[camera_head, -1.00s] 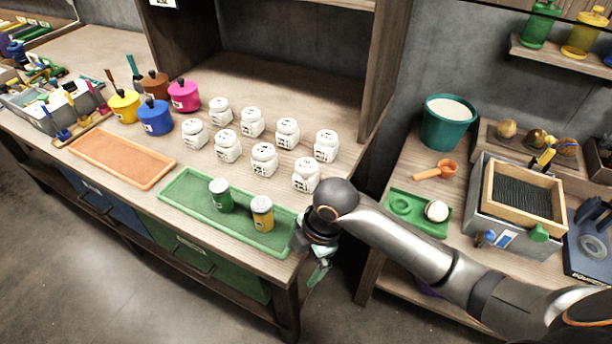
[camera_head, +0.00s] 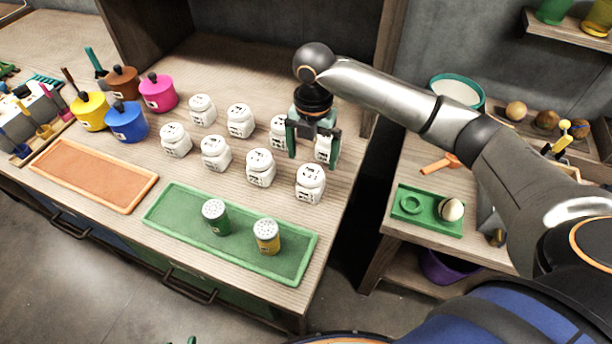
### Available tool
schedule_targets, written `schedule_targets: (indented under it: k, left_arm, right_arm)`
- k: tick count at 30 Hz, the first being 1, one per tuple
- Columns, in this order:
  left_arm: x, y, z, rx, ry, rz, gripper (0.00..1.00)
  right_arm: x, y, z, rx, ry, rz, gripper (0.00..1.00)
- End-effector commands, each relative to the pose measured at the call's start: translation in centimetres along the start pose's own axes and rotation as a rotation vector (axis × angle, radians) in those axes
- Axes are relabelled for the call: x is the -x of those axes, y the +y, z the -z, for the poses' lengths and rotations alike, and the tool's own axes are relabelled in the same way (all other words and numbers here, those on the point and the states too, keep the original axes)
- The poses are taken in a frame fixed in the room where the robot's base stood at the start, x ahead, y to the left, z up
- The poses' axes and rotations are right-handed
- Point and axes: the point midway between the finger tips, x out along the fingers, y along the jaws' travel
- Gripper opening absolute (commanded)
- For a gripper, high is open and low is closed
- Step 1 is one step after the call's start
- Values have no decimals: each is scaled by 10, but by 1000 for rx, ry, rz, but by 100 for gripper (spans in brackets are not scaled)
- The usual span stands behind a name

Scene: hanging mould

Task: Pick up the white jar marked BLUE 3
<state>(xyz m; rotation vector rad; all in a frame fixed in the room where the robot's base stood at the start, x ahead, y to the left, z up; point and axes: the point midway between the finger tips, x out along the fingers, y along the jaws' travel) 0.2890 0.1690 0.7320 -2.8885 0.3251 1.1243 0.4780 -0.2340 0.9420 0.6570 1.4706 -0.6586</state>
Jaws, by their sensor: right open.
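Several white jars with dark markings stand upright in two rows on the wooden table. The markings are too small to read, so I cannot tell which jar is BLUE 3. The front row ends at the right with one jar (camera_head: 310,184), with another jar (camera_head: 260,168) to its left. In the back row, one jar (camera_head: 279,131) and the rightmost jar (camera_head: 323,150) are partly hidden by my right gripper (camera_head: 313,154). That gripper is open, with green fingers pointing down above the right end of the rows, and holds nothing. My left gripper is not in view.
A green tray (camera_head: 165,217) with a green-bodied shaker (camera_head: 215,216) and a yellow-bodied shaker (camera_head: 266,236) lies in front of the jars. An orange tray (camera_head: 95,174) and coloured pots, including a blue one (camera_head: 127,122), are left. A wooden cabinet side stands behind right.

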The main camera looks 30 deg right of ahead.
Motion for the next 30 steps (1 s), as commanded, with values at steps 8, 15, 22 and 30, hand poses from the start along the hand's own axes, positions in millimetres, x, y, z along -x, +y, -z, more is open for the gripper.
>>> schedule_targets:
  k: [8,15,22,30]
  left_arm:
    - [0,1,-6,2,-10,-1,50]
    - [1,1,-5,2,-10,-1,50]
    - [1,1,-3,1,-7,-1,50]
    - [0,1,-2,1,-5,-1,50]
  right_arm:
    - [-48,0,1,-1,1,2,100]
    - [-67,1,1,-1,2,2,100]
    - [-101,2,2,-1,1,2,100]
    - [-108,2,1,0,-2,0,100]
